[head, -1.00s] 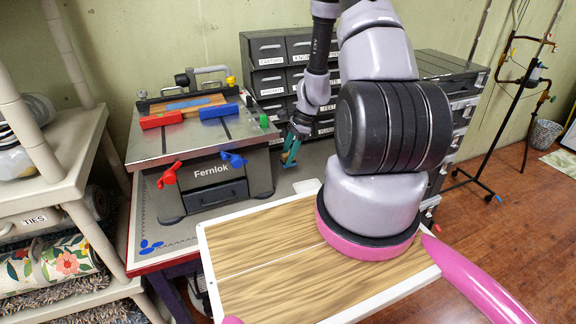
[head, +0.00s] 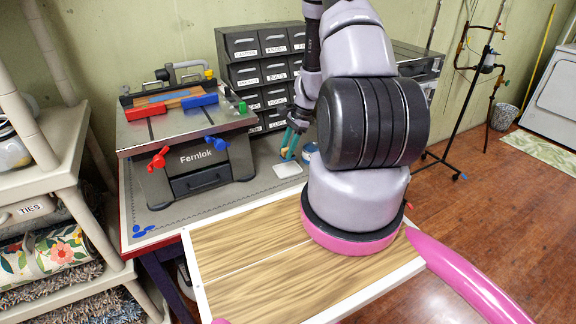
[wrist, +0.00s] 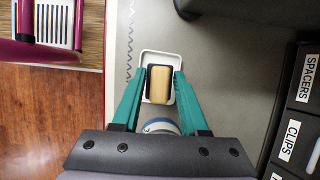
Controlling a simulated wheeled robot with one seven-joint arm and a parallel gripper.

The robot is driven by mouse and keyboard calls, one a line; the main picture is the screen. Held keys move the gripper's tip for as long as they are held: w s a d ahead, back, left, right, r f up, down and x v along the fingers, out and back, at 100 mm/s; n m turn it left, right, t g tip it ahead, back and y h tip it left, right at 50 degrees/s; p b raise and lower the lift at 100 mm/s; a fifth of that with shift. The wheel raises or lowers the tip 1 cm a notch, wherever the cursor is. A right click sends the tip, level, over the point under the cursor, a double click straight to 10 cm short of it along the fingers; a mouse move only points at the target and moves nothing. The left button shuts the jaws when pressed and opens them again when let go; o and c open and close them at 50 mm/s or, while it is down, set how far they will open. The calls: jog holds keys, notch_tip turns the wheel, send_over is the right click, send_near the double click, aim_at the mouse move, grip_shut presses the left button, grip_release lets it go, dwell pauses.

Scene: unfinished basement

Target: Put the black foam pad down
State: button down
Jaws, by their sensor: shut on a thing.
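The black foam pad (wrist: 150,84) shows in the wrist view as a small block with dark edges and a tan upper face. My gripper (wrist: 159,82) has teal fingers that are shut on its two sides. A shallow white tray (wrist: 160,56) lies behind the pad in that view. I cannot tell whether the pad touches it. In the head view my gripper (head: 289,147) is low over the grey bench top, near the white tray (head: 287,170). The pad is hard to make out there.
A round blue-and-white item (wrist: 160,126) stands close to my fingers. Black labelled drawers (head: 262,75) are behind, and the Fernlok tool bench (head: 190,150) is to the left. Bare grey bench top (head: 215,207) lies in front of it.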

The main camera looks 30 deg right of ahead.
aim_at(287, 161)
jog(key=shift+f, duration=2.6)
jog(key=shift+f, duration=0.1)
jog(key=shift+c, duration=2.2)
grip_release()
